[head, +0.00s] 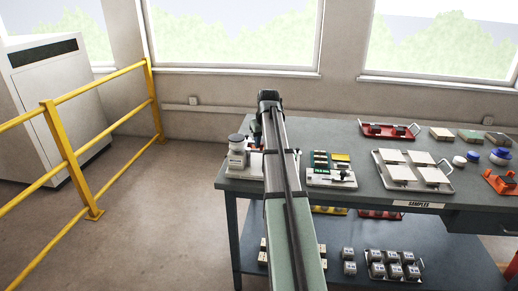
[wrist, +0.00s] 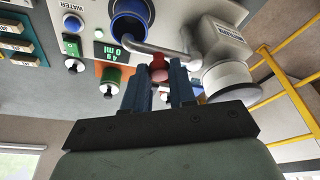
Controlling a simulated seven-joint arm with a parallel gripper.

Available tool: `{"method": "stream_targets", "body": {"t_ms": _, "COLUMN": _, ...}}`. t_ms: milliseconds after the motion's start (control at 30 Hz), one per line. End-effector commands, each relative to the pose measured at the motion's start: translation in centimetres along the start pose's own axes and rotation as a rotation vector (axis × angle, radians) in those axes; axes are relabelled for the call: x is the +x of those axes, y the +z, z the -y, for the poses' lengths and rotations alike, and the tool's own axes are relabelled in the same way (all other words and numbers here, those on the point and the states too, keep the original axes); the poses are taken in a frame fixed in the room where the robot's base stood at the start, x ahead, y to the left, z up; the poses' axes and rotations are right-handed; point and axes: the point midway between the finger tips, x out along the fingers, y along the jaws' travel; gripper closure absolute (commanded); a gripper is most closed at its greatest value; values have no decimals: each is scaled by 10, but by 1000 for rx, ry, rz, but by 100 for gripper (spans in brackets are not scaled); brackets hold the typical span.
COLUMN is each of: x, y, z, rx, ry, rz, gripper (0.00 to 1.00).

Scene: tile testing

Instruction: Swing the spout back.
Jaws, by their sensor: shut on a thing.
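In the wrist view, the spout (wrist: 165,50) is a grey metal tube. It runs from a round blue-rimmed opening (wrist: 130,18) toward the grey and white dispenser body (wrist: 225,60). My gripper (wrist: 159,80) has its two dark blue fingers on either side of a small red knob (wrist: 159,74) beside the tube, and it is shut on it. Whether the knob joins the spout is hard to see. In the head view my arm hides the gripper and the spout; the dispenser's pale body (head: 237,155) shows just left of the arm.
In the wrist view, a panel with a green display (wrist: 107,51) and several small knobs lies left of the fingers. In the head view, a tray of pale tiles (head: 450,189) and a small tester (head: 332,178) stand right of my arm. A yellow railing (head: 75,165) is at left.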

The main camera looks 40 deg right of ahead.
Motion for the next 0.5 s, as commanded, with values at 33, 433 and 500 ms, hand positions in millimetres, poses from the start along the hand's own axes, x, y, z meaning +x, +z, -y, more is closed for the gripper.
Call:
{"method": "stream_targets", "body": {"t_ms": 33, "x": 0, "y": 0, "z": 0, "rx": 0, "ry": 1, "rz": 0, "gripper": 96}}
{"method": "stream_targets", "body": {"t_ms": 433, "x": -1, "y": 2, "z": 1, "rx": 0, "ry": 1, "rz": 0, "gripper": 97}}
{"method": "stream_targets", "body": {"t_ms": 500, "x": -1, "y": 4, "z": 3, "rx": 0, "ry": 0, "rz": 0, "gripper": 97}}
